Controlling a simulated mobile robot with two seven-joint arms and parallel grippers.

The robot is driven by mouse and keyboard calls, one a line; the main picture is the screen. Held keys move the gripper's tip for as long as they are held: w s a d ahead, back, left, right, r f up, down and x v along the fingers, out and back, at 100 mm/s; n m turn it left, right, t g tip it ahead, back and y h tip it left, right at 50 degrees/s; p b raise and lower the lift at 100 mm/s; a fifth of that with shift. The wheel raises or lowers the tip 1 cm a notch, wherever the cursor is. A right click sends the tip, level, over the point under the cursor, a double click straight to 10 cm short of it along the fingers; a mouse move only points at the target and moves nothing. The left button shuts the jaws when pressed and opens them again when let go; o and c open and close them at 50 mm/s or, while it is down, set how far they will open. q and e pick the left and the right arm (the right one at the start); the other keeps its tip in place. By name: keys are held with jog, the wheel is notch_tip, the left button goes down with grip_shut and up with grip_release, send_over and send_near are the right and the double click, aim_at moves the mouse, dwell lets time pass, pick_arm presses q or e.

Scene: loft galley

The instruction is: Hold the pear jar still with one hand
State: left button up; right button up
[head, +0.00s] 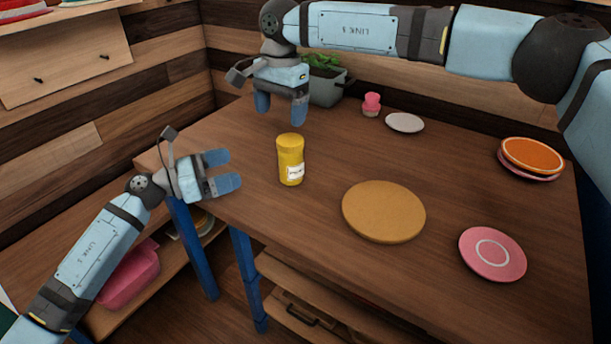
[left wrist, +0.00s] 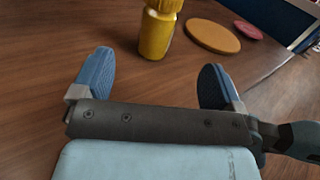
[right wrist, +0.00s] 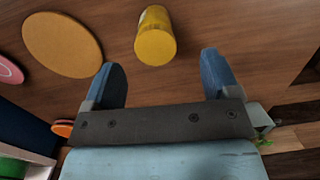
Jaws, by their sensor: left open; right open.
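The pear jar (head: 290,165) is a yellow jar with a yellow lid and a white label, standing upright on the wooden table. My left gripper (head: 232,170) is open and empty, to the left of the jar and apart from it. In the left wrist view the jar (left wrist: 156,35) stands ahead, beyond the open fingers (left wrist: 152,80). My right gripper (head: 281,112) is open and empty, behind and above the jar, fingers pointing down. In the right wrist view the jar (right wrist: 155,40) lies beyond the two fingers (right wrist: 167,75).
A round tan board (head: 384,212) lies right of the jar, with a pink plate (head: 492,254) further right. At the back are a planter (head: 327,88), a pink shaker (head: 371,103), a white saucer (head: 405,123) and an orange plate (head: 533,155). Table around the jar is clear.

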aim_at(288, 154)
pick_arm(q)
jog(key=shift+w+d+f+m, duration=0.1)
jog(key=shift+d+f+m, duration=0.15)
jog(key=shift+m, duration=0.15)
pick_arm(e)
jog(key=shift+w+d+r+h, duration=0.2)
jog(key=shift+w+d, duration=0.05)
jog(key=shift+d, duration=0.25)
jog(key=shift+w+d+r+h, duration=0.15)
jog(key=shift+w+d+h, duration=0.1)
jog(key=shift+d, duration=0.2)
pick_arm(q)
jog(key=shift+a, duration=0.1)
pick_arm(e)
jog(key=shift+a, duration=0.1)
pick_arm(q)
jog(key=x, duration=1.4)
jog(key=shift+f, duration=0.15)
